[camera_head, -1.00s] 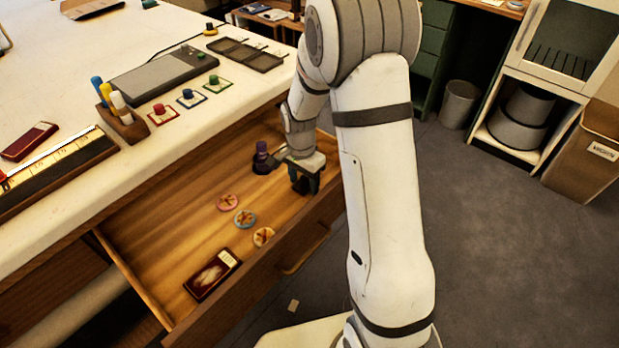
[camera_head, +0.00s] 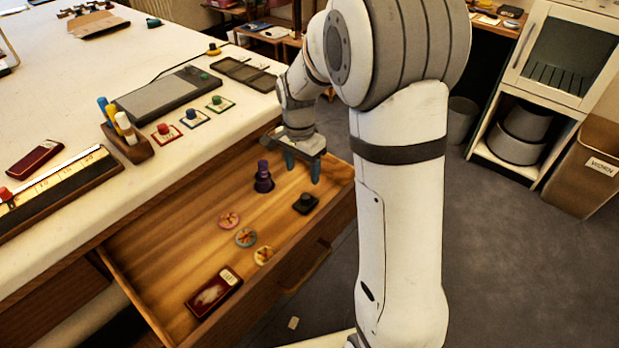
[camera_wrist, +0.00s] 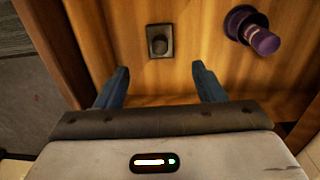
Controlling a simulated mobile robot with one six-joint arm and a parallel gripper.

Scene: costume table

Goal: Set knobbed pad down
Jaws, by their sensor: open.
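The knobbed pad, a small dark square with a round knob (camera_head: 305,203), lies flat on the wooden floor of the open drawer, near its right front side. In the wrist view the pad (camera_wrist: 160,41) lies beyond the fingertips, with bare wood around it. My gripper (camera_head: 302,172) is open and empty above the drawer, behind the pad in the head view and apart from it. Its two blue fingers (camera_wrist: 163,80) stand wide apart in the wrist view, with nothing between them.
A purple stamp-like piece (camera_head: 263,177) stands in the drawer (camera_head: 175,250), left of the pad; it also shows in the wrist view (camera_wrist: 259,37). Several round badges (camera_head: 246,237) and a dark red box (camera_head: 214,291) lie nearer the front. The table (camera_head: 190,150) borders the drawer.

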